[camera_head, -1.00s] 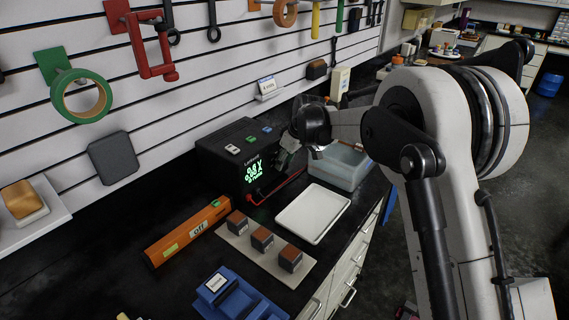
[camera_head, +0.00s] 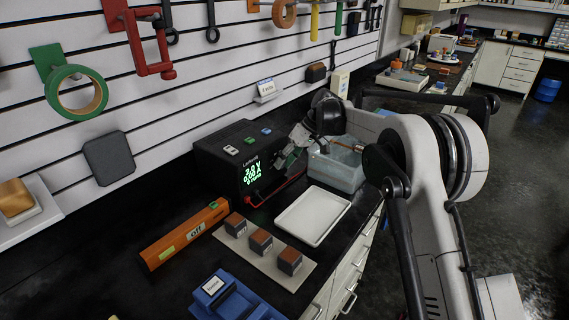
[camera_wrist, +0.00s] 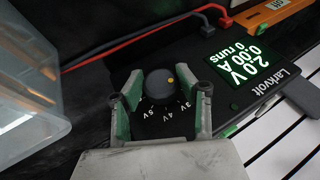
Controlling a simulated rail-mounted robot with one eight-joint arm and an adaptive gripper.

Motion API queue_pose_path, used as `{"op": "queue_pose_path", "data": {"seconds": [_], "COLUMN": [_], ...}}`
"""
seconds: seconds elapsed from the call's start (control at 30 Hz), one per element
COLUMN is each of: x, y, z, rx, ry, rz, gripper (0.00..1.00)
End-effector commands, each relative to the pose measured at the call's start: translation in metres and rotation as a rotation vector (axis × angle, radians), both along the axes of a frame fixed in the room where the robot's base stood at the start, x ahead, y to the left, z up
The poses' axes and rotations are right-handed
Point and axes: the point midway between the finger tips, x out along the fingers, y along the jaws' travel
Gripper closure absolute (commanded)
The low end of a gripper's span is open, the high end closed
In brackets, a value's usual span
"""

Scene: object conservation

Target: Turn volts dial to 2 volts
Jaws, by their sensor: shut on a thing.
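The black power supply (camera_head: 238,160) stands on the dark bench by the slatted wall. Its green display (camera_head: 253,173) reads 2.0 V; the display in the wrist view (camera_wrist: 236,59) reads 2.0 V, 0.00 A, 0 runs. The round grey volts dial (camera_wrist: 161,88) shows in the wrist view, with a yellow mark toward its right side. Volt labels show around its lower edge. My gripper (camera_wrist: 163,97) has its green-padded fingers on both sides of the dial and is shut on it. In the head view my gripper (camera_head: 283,160) is at the supply's right side and the dial is hidden.
A translucent bin (camera_head: 338,170) stands close to the right of my gripper. Red and black leads (camera_wrist: 130,43) run past the dial. A white tray (camera_head: 312,215), dark cubes on a mat (camera_head: 250,262) and an orange device (camera_head: 185,234) lie in front.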

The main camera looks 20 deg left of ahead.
Motion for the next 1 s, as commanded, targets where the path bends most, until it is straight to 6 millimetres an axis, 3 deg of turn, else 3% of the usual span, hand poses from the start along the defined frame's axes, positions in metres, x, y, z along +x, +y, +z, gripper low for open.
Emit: {"op": "queue_pose_path", "data": {"seconds": [0.27, 0.3, 0.43, 0.77, 1.0], "x": [0.000, 0.000, 0.000, 0.001, 0.010], "y": [0.000, 0.000, 0.000, -0.002, -0.020], "z": [0.000, 0.000, 0.000, 0.004, 0.033], "rx": [0.001, 0.000, 0.000, 0.000, 0.000], "ry": [0.000, -0.001, -0.001, -0.001, 0.000], "rz": [0.000, -0.001, -0.001, 0.000, -0.002], "gripper": [0.93, 0.63, 0.47, 0.47, 0.47]}}
